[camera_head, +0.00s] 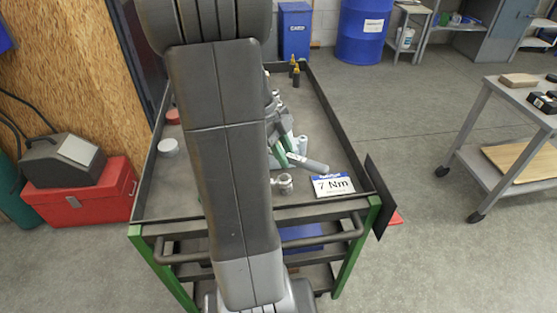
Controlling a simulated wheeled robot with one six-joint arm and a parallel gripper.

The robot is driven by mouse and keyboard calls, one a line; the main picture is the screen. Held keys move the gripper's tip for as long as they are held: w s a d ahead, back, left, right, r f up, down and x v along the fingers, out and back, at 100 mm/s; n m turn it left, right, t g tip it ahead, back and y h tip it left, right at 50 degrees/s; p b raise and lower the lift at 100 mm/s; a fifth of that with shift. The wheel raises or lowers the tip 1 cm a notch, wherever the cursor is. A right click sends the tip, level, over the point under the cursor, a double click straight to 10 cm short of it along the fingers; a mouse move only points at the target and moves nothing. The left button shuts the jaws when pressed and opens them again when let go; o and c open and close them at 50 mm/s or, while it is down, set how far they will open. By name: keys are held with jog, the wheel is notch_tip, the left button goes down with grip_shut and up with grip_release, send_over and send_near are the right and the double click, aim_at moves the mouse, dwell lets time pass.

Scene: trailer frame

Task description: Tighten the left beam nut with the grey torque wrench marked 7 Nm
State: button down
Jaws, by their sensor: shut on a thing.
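A white card reading "7 Nm" (333,185) lies at the near right corner of the cart's top tray. Just behind it is a grey cylindrical handle, which looks like the grey torque wrench (308,163), slanting down to the right. My gripper (281,136) is over the tray, partly hidden behind my own arm. It is shut on the grey torque wrench; the contact itself is mostly hidden. Green and pale teal tool handles (302,145) are close beside it. The left beam nut is not in view.
The cart's tray has a raised dark rim (335,125). A small metal fitting (284,183), a white round item (168,147) and yellow-tipped bottles (296,75) are in it. A red toolbox (85,195) stands left, a grey table (500,105) right.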

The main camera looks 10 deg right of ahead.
jog(key=shift+w+d+n+t+h+b, duration=0.15)
jog(key=shift+w+d+n+t+b, duration=0.2)
jog(key=shift+w+d+n, duration=0.8)
jog(key=shift+w+d+n+t+h+b, duration=0.1)
jog(key=shift+w+n+t+h+b, duration=0.35)
jog(key=shift+w, duration=1.45)
jog(key=shift+w+d+n+t+y+b, duration=0.1)
jog(key=shift+w+d+n+t, duration=0.45)
jog(key=shift+w+n, duration=0.8)
jog(key=shift+w+d+n+t, duration=0.15)
jog(key=shift+w+n, duration=0.25)
jog(key=shift+w, duration=0.5)
jog(key=shift+w+d+n+t, duration=0.1)
jog(key=shift+w+n, duration=0.25)
jog(key=shift+w, duration=0.5)
jog(key=shift+s+a+m+g+b, duration=0.15)
jog(key=shift+s+m+g+b, duration=0.25)
jog(key=shift+s+m+b, duration=0.85)
jog(key=shift+s+n+p, duration=0.35)
jog(key=shift+p, duration=0.1)
